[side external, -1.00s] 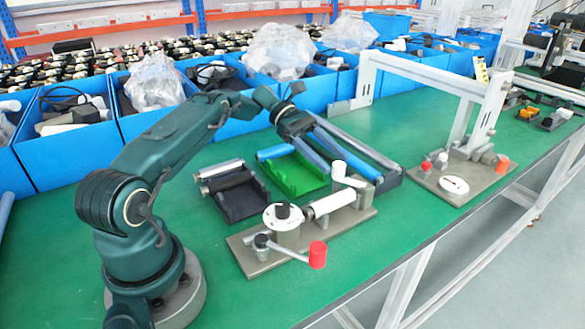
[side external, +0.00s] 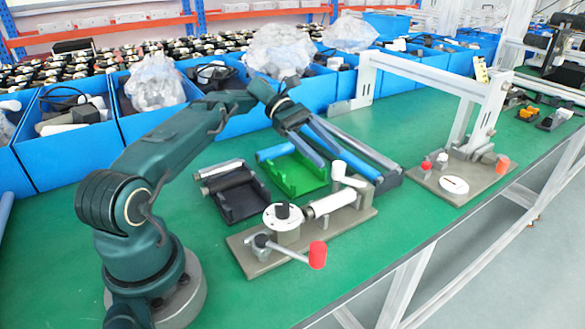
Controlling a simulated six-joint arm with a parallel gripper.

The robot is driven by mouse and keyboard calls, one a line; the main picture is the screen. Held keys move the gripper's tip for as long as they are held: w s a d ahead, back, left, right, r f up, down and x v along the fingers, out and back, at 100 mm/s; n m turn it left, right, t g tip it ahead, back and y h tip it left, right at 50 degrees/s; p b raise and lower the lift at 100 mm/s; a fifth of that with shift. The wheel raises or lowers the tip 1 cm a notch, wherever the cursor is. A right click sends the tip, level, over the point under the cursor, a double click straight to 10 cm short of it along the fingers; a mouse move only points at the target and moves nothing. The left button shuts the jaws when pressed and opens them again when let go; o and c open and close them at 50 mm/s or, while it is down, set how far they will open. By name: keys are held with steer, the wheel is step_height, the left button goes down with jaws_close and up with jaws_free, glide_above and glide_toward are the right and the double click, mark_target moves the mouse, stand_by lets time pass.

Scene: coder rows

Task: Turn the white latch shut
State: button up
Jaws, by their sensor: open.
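The white latch (side external: 348,175) is a white lever with an upright cylindrical knob. It sits at the far right end of a grey-brown fixture plate (side external: 240,243) on the green table.
The same plate carries a white dial (side external: 283,216), a white roller (side external: 330,204) and a red-handled lever (side external: 318,255). Black (side external: 240,207) and green (side external: 300,178) trays lie behind it. A white frame (side external: 430,78) stands at right. Blue bins (side external: 60,160) line the back.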

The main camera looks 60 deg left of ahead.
steer(key=w+d+r+n+t+y, duration=0.2)
steer(key=w+d+r+t+y, duration=0.1)
steer(key=w+r+t+y, duration=0.3)
steer(key=n+g+y, duration=0.1)
steer(key=n+y, duration=0.3)
steer(key=n, duration=0.7)
glide_toward(339, 164)
steer(key=x, duration=0.5)
steer(key=shift+w, duration=0.1)
steer(key=shift+f, duration=0.15)
steer(key=shift+x, duration=2.4)
